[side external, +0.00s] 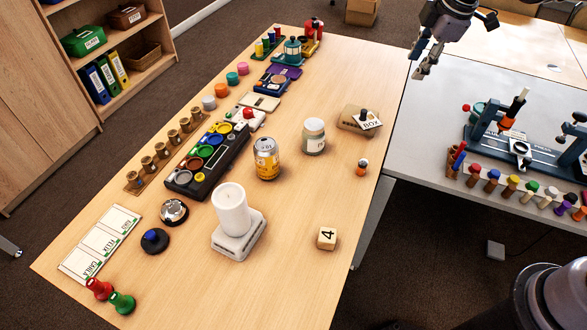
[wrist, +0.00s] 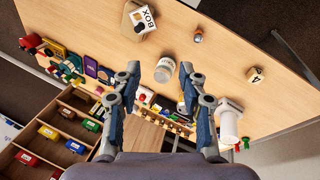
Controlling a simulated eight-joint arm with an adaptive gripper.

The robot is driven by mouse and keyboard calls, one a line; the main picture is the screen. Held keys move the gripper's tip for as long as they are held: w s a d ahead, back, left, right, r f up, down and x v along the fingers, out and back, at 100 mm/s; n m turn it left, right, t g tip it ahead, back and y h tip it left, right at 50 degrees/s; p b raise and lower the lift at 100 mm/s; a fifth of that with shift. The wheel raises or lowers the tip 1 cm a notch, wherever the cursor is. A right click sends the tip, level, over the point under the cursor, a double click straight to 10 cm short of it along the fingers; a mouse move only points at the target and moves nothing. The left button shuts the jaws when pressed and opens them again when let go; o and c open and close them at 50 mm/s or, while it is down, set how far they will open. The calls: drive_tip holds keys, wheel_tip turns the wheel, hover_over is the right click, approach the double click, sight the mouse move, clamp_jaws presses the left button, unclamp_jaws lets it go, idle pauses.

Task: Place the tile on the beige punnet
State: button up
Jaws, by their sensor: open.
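A small pale wooden tile (side external: 327,238) marked "4" lies alone near the table's right edge. It also shows in the wrist view (wrist: 256,75) at the right. A low beige holder (side external: 349,118), which seems to be the beige punnet, sits farther back near the same edge. A white card reading "BOX" and a dark knob are at its right side; its inside is hard to make out. It also shows at the top of the wrist view (wrist: 129,22). My gripper (side external: 425,66) is open and empty, high beyond the table's right edge, apart from both. Its two fingers frame the wrist view (wrist: 159,75).
A glass jar (side external: 314,137), a yellow can (side external: 266,159) and a white candle (side external: 232,211) on a pale base stand mid-table. The wood around the tile is clear. A grey table (side external: 425,130) adjoins at right.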

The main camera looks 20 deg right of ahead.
drive_tip(key=s+f+m+t, duration=0.1)
drive_tip(key=s+f+m, duration=0.2)
drive_tip(key=s+m, duration=0.3)
drive_tip(key=s+f+m+t, duration=0.2)
drive_tip(key=s+m, duration=0.5)
drive_tip(key=s, duration=0.6)
drive_tip(key=shift+a+f+t, duration=0.25)
drive_tip(key=shift+f+t, duration=0.05)
drive_tip(key=shift+f, duration=0.3)
